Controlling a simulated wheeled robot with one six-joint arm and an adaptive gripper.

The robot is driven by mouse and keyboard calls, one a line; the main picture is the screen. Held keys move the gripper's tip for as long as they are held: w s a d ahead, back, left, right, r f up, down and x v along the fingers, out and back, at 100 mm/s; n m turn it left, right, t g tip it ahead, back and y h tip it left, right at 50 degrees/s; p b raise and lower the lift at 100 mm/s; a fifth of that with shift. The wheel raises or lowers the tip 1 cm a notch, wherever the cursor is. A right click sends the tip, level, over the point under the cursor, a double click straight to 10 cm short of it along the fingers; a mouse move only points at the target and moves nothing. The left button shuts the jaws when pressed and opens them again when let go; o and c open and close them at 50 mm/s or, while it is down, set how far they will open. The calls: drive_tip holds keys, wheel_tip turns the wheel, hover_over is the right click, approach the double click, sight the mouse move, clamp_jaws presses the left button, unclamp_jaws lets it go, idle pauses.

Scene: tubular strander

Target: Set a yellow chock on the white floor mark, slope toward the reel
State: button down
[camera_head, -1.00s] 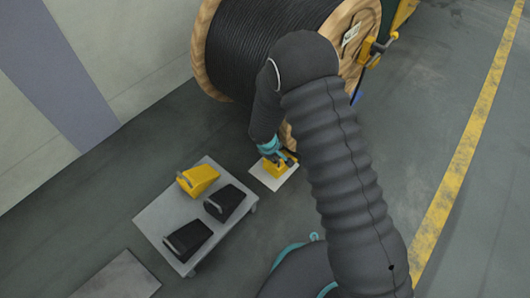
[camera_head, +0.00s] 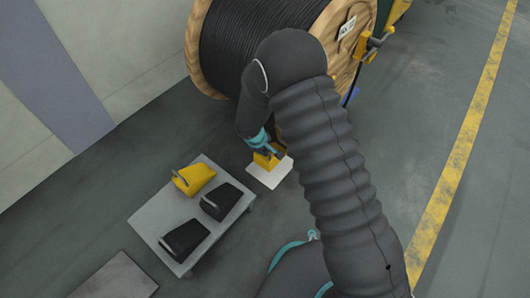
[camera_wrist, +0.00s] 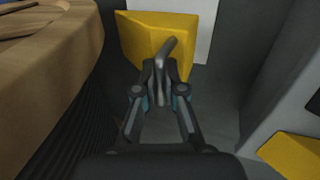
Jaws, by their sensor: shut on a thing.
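My gripper (camera_head: 262,146) is shut on the handle of a yellow chock (camera_head: 267,160). In the wrist view my gripper (camera_wrist: 160,92) holds the grey handle, with the yellow chock (camera_wrist: 150,35) beyond it. The white floor mark (camera_head: 268,178) lies under and beside the chock, and most of it shows bare. In the wrist view the chock covers part of the white mark (camera_wrist: 202,40). The reel (camera_head: 262,50) stands behind, with wooden flanges and black cable. I cannot tell whether the chock touches the floor, nor surely which way its slope faces.
A low grey cart (camera_head: 157,215) stands left of the mark, bearing another yellow chock (camera_head: 196,178) and two black chocks (camera_head: 221,201) (camera_head: 184,239). The reel's wooden flange (camera_wrist: 50,55) is close on the left in the wrist view. Open floor lies right, toward a yellow line (camera_head: 460,150).

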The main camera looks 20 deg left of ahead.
sight(263, 158)
drive_tip(key=shift+f+b, duration=0.15)
drive_tip(key=shift+b, duration=0.5)
drive_tip(key=shift+f, duration=2.8)
drive_tip(key=shift+f, duration=0.3)
drive_tip(key=c, duration=1.2)
unclamp_jaws()
drive_tip(key=v, duration=1.2)
drive_tip(key=shift+s, duration=0.2)
